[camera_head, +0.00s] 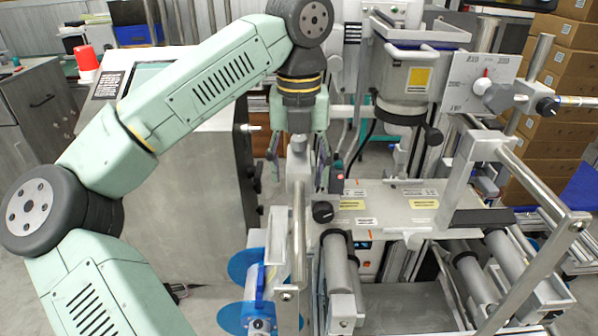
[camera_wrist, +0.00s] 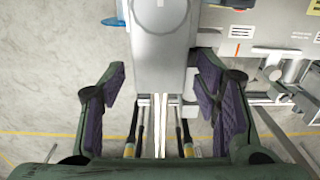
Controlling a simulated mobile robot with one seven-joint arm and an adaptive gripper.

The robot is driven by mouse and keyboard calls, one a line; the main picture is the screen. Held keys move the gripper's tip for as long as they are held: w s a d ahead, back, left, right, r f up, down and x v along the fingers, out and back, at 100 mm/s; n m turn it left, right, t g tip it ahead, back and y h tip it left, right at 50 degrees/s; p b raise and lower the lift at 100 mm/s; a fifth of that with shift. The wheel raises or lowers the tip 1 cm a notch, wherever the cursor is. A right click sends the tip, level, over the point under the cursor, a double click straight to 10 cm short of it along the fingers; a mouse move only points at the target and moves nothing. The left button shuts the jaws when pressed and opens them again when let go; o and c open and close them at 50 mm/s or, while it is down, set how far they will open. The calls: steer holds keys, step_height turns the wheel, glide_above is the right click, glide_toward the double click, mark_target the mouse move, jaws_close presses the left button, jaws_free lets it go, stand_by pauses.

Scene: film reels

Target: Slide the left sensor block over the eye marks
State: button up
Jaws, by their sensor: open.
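My gripper (camera_head: 299,178) is open, pointing down at the near left end of the machine's flat grey deck. Its two padded fingers also show in the wrist view (camera_wrist: 158,105), spread wide with a gap between them. A light grey metal block (camera_wrist: 160,50) lies between and beyond the fingers there, with visible gaps on both sides. It also shows between the fingers in the head view (camera_head: 299,166). It appears to be the left sensor block, but I cannot be certain. Neither finger visibly touches it. I cannot make out the eye marks clearly in either view.
The grey deck (camera_head: 385,212) carries yellow and white labels and a black knob (camera_head: 323,212). Metal rollers (camera_head: 338,265) and a slanted frame bar (camera_head: 530,270) stand in front and right. A large grey cabinet (camera_head: 195,180) is on the left. A blue reel (camera_head: 238,265) sits low.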

steer(key=shift+f, duration=0.8)
steer(key=shift+c, duration=0.3)
jaws_close()
